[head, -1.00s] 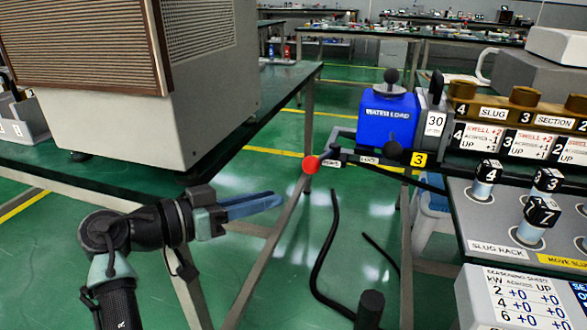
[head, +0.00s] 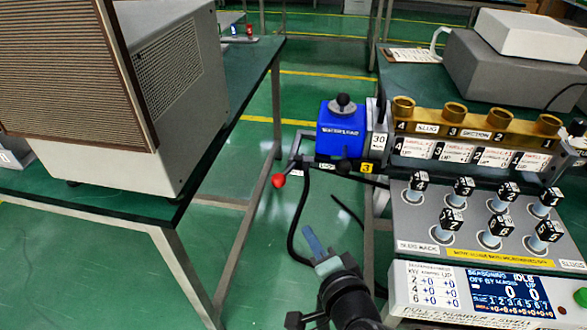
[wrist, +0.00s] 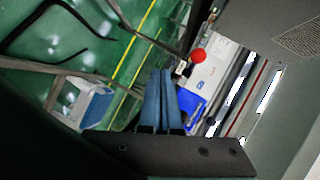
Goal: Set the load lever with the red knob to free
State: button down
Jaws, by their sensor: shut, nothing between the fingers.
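The red knob (head: 278,181) is on the end of the short load lever (head: 289,171), which sticks out down and left from the frame beside the blue water load box (head: 342,128). Small white labels sit by the lever's pivot; I cannot read them surely. My gripper (head: 309,232) is shut and empty, pointing up the picture, below and right of the knob and apart from it. In the wrist view the blue fingers (wrist: 160,75) are together, and the red knob (wrist: 198,56) shows ahead to their right, with the blue box (wrist: 190,106) partly hidden.
A black knob (head: 344,166) sits on the frame near the yellow 3 label. Black hoses (head: 297,215) hang below the lever. The slug rack (head: 420,225) stands to the right, and a table with a large grey cabinet (head: 175,95) to the left. Open floor lies between.

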notch_tip(320, 180, up, 6)
jog(key=s+d+m+t+p, duration=0.1)
jog(key=s+d+m+t, duration=0.1)
jog(key=d, duration=0.1)
send_near(278, 180)
jog(key=w+d+f, duration=0.1)
jog(key=w+d, duration=0.3)
jog(key=w, duration=0.1)
jog(key=a, duration=0.1)
jog(key=w+a, duration=0.1)
jog(key=w+a+f, duration=0.1)
jog(key=a, duration=0.1)
jog(key=shift+b, duration=0.4)
